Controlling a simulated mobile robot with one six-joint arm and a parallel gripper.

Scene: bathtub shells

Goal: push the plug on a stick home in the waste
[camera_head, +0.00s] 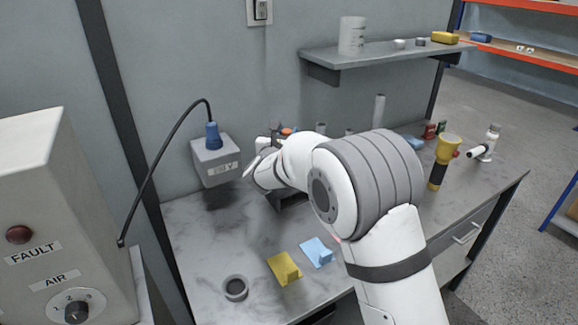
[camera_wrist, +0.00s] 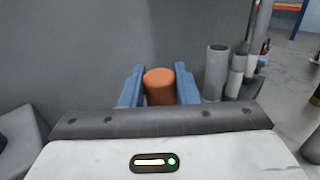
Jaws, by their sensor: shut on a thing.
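My gripper (camera_wrist: 160,90) shows in the wrist view as two blue fingers, shut on an orange-brown round piece (camera_wrist: 159,86). Its lower part is hidden behind my gripper's body, so I cannot tell whether it is the plug's stick or what its far end touches. In the head view my arm covers most of the gripper, and a bit of orange (camera_head: 287,131) shows just behind the wrist, near the wall. No waste can be made out for certain. A dark round ring (camera_head: 236,288) lies on the bench's front left, well apart from my gripper.
A grey box marked 230 V (camera_head: 215,161) with a blue plug and black cable is on the wall. Grey tubes (camera_wrist: 217,72) stand close right of my fingers.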

